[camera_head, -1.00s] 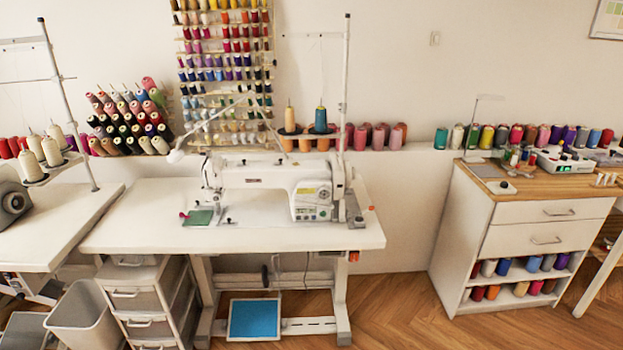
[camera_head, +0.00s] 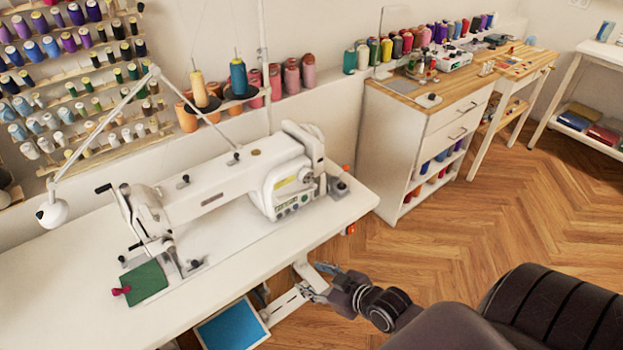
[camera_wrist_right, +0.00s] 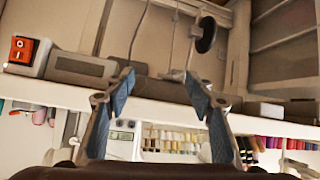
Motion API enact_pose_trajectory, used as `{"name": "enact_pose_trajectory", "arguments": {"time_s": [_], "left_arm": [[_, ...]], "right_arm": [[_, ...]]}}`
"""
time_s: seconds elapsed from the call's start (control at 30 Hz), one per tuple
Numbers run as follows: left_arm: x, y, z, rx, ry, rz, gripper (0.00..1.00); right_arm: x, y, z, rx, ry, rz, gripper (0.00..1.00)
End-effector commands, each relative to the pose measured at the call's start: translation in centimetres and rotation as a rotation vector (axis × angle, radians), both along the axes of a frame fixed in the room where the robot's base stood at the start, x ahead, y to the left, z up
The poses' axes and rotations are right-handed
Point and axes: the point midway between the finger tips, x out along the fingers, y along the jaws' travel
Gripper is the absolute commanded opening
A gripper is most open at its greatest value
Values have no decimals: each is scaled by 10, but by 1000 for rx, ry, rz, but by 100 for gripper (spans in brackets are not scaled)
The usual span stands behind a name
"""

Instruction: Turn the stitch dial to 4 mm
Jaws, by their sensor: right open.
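The white sewing machine (camera_head: 215,190) stands on the white sewing table (camera_head: 260,245) in the head view. Its control panel (camera_head: 292,195) is at the right end of the machine; the stitch dial's markings are too small to read. My right gripper (camera_head: 316,281) is open and empty, below and in front of the table's front edge, apart from the machine. In the right wrist view its two blue-padded fingers (camera_wrist_right: 160,92) are spread, with the table's underside above and part of the machine's panel (camera_wrist_right: 123,137) low between them. My left gripper is not in view.
The table's front edge lies between my right gripper and the machine. A lamp (camera_head: 53,213) and thread spools stand around the machine. A wooden-topped cabinet (camera_head: 415,130) is at right. A red switch (camera_wrist_right: 22,49) shows in the wrist view. Open floor lies at right.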

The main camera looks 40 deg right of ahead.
Motion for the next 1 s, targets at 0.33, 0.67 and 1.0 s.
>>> {"name": "enact_pose_trajectory", "arguments": {"time_s": [0.33, 0.67, 1.0], "left_arm": [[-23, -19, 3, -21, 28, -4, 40], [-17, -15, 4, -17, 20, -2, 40], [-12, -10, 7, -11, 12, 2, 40]], "right_arm": [[51, -25, 134, 8, -357, 37, 50], [71, -95, 181, -38, -581, -63, 50], [106, -98, 187, -41, -600, -73, 50]]}}
